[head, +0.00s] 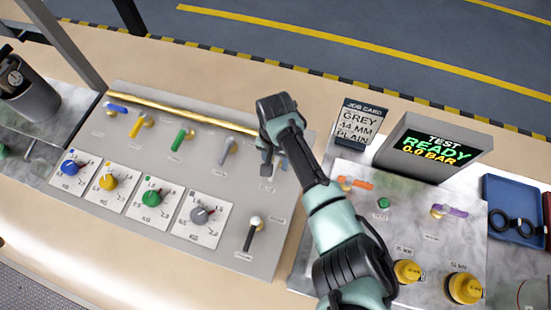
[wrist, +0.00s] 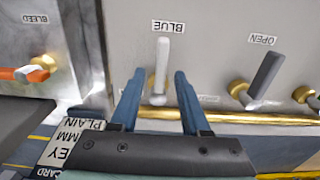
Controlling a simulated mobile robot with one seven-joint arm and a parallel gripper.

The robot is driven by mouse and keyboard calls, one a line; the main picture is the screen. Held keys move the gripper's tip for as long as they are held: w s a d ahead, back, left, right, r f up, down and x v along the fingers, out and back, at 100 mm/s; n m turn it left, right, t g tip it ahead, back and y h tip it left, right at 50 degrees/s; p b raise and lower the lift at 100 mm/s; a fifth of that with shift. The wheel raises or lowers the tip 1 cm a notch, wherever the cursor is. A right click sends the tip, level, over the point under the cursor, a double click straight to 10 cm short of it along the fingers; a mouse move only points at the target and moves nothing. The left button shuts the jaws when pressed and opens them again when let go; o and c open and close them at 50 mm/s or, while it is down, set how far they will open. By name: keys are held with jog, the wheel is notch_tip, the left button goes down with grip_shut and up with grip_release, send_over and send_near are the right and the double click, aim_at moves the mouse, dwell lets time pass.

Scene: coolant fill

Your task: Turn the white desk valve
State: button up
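The white valve lever (wrist: 162,58) is on the grey panel in the wrist view, pointing away from the brass pipe, with a label reading BLUE beyond its tip. My gripper (wrist: 159,74) is open, with one blue finger on each side of the lever. A gap shows between the lever and each finger; whether the fingers are down at its depth I cannot tell. In the head view my gripper (head: 273,158) is over the right end of the valve row, and it and my arm mostly hide the white lever there.
A grey lever (wrist: 265,75) is beside the white one. Green (head: 180,138), yellow (head: 137,126) and blue (head: 117,108) levers continue the row along the brass pipe (head: 180,112). An orange bleed lever (wrist: 32,74) is on the neighbouring panel. A job card (head: 355,122) and test display (head: 433,148) stand nearby.

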grip_shut()
dwell(1.3)
